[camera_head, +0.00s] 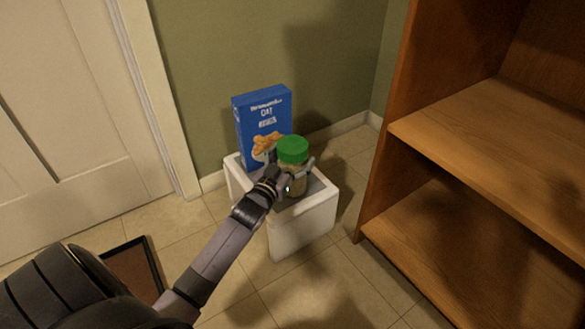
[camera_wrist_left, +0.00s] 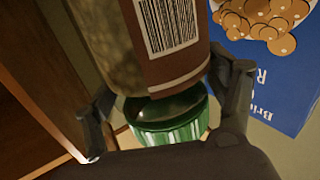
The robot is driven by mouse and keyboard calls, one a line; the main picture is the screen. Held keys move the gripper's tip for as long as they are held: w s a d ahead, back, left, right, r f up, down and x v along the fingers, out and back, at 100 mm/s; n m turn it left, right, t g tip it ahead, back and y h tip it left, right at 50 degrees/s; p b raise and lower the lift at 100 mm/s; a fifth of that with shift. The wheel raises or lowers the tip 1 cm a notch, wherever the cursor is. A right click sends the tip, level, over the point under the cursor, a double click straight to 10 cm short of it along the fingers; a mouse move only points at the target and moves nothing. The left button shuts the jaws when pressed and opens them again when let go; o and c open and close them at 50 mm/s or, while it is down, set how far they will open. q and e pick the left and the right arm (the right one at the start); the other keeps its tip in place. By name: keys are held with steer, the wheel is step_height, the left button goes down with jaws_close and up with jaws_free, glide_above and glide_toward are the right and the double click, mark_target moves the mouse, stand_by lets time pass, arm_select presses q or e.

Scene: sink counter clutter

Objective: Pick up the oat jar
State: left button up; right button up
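The oat jar (camera_head: 293,152) has a green lid and a tan body. It stands upright on the small white stand in the head view, in front of a blue box. In the left wrist view its labelled body with a barcode (camera_wrist_left: 172,28) fills the top, and its ribbed green lid shows below. My left gripper (camera_head: 290,168) has one finger on each side of the jar body, below the lid. Both fingers (camera_wrist_left: 165,90) are very close to the jar in the wrist view; whether they press on it is unclear. My right gripper is not in view.
The blue oat box (camera_head: 263,108) stands just behind and left of the jar; it also shows in the wrist view (camera_wrist_left: 290,85). The white stand (camera_head: 303,232) is small. A wooden shelf unit (camera_head: 480,140) rises at the right. A dark-framed brown item (camera_head: 137,268) lies on the floor.

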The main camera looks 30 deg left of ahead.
arm_select(q)
steer(key=c, duration=1.2)
steer(key=shift+r, duration=0.1)
